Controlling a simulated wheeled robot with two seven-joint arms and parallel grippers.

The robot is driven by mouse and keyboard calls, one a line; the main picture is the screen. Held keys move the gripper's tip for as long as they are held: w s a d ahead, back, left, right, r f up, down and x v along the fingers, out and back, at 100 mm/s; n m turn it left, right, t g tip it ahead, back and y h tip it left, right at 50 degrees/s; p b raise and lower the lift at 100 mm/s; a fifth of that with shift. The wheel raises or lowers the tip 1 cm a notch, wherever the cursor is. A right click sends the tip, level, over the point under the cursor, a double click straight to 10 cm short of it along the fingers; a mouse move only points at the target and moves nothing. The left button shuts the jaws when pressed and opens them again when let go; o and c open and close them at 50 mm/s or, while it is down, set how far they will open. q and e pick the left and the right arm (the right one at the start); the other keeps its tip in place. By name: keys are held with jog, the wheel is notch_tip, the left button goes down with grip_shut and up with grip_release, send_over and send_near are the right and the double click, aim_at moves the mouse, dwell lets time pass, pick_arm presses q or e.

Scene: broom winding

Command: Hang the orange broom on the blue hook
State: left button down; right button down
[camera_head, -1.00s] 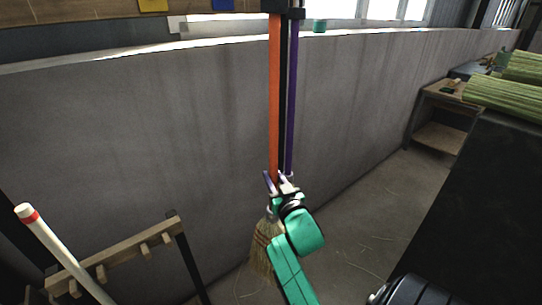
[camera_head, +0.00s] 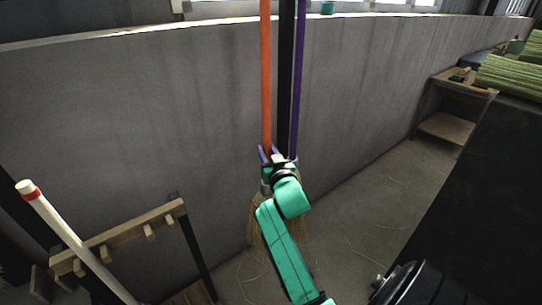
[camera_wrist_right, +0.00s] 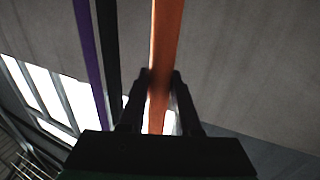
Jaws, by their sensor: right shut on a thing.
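The orange broom's handle (camera_head: 266,80) stands nearly upright left of a black post in the head view. Its top runs out of the picture. My right gripper (camera_head: 275,156) is around the lower part of the handle. In the right wrist view, the orange handle (camera_wrist_right: 167,35) passes between the two dark fingers of my right gripper (camera_wrist_right: 161,80), which are shut on it. Straw bristles (camera_head: 254,225) show behind my green arm, partly hidden; I cannot tell whether they touch the floor. The blue hook and my left gripper are not in view.
The black post (camera_head: 284,70) and a broom with a purple handle (camera_head: 299,80) stand close on the right. A grey wall (camera_head: 150,110) is behind. A wooden rack (camera_head: 130,233) with a white pole (camera_head: 65,235) is at left. A dark bench (camera_head: 480,190) is at right.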

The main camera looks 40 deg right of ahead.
jog(key=w+f+b, duration=0.1)
jog(key=w+b, duration=0.2)
jog(key=w, duration=0.3)
jog(key=shift+f+b, duration=0.15)
jog(key=shift+b, duration=0.25)
dwell(0.6)
